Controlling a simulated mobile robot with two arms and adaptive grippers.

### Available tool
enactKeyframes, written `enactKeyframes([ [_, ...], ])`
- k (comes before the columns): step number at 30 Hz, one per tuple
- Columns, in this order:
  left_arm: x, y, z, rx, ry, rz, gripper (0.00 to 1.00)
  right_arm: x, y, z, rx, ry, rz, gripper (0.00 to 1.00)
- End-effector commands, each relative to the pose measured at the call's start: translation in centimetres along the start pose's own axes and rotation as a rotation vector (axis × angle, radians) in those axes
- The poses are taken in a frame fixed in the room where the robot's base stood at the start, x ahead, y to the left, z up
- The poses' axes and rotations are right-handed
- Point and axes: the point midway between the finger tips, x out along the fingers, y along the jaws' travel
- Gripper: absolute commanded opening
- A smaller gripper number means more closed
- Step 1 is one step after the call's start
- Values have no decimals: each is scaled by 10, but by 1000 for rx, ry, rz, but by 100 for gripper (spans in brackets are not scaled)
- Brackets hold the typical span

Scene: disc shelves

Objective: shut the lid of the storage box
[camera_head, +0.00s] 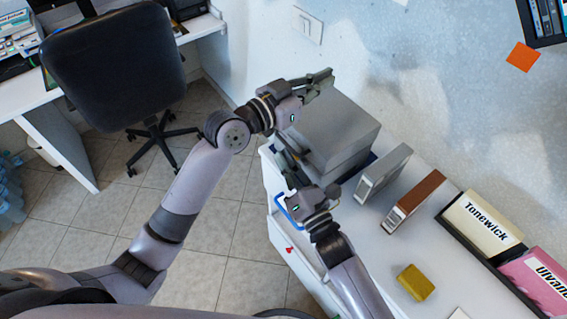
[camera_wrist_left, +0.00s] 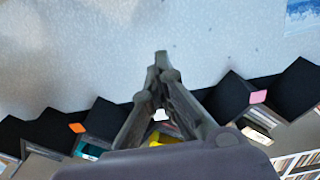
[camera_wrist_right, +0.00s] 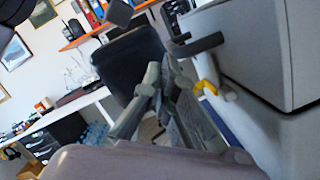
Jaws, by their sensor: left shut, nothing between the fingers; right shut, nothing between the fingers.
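The grey storage box (camera_head: 345,118) stands on the white cabinet against the wall. Its top looks flat and covered by the lid; I cannot tell whether a small gap is left. My left gripper (camera_head: 328,77) is shut and empty, at the far-left corner of the box top. It also shows shut in the left wrist view (camera_wrist_left: 161,60), pointing towards the wall. My right gripper (camera_head: 281,138) is shut and empty beside the box's left side. In the right wrist view, its fingers (camera_wrist_right: 160,70) are shut, with the grey box (camera_wrist_right: 265,40) to their right.
On the white cabinet top (camera_head: 375,235) stand a grey case (camera_head: 383,174), a brown case (camera_head: 415,200) and a yellow block (camera_head: 415,282). A dark tray holds the Tonewick box (camera_head: 482,228) and a pink box (camera_head: 535,285). A black chair (camera_head: 115,65) stands left over open floor.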

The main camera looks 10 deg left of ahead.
Motion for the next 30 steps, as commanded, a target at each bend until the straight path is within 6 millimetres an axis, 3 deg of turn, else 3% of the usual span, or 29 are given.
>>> enactKeyframes([
  [9, 0, 0, 0, 0, 0, 0, 1, 0, 0, 1, 5, 0, -2, 0],
  [30, 0, 0, 0, 0, 0, 0, 48, 0, 0, 1, 5, -1, -2, 0],
])
